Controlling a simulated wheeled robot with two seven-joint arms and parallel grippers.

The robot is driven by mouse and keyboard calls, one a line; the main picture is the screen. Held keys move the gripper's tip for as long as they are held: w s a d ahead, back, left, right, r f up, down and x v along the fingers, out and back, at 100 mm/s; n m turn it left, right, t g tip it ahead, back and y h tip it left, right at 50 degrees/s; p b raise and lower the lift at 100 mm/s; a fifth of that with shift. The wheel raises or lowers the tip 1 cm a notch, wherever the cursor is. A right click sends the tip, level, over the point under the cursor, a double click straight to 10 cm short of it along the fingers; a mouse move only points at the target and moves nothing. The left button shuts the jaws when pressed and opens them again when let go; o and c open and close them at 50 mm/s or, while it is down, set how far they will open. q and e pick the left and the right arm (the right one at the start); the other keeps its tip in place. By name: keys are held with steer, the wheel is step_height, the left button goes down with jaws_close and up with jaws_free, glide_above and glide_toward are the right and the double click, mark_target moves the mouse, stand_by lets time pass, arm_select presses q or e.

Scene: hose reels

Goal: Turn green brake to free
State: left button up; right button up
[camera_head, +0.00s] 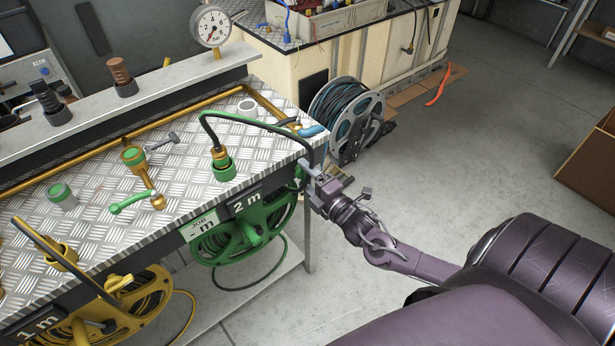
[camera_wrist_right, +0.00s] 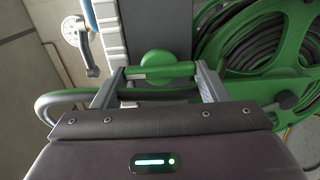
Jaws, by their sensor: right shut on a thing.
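The green hose reel (camera_head: 243,232) hangs under the bench edge, below a "2 m" plate; it fills the right of the right wrist view (camera_wrist_right: 262,45). My right gripper (camera_head: 310,178) is at the bench's right front corner, beside the reel. In the right wrist view its two fingers are shut on a green bar (camera_wrist_right: 160,72), which looks like the brake handle. A round green knob (camera_wrist_right: 156,60) sits just behind the bar. In the head view the fingers' hold is too small to make out. My left gripper is not in view.
The checker-plate bench top (camera_head: 100,190) carries a green-handled valve (camera_head: 132,201) and a black hose in a green socket (camera_head: 222,165). A yellow reel (camera_head: 125,305) hangs at the left. A grey hose reel (camera_head: 347,115) stands behind on the floor. Open floor lies to the right.

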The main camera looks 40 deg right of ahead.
steer(key=o, duration=1)
steer(key=s, duration=0.7)
steer(key=shift+s+d, duration=0.3)
steer(key=shift+s, duration=0.1)
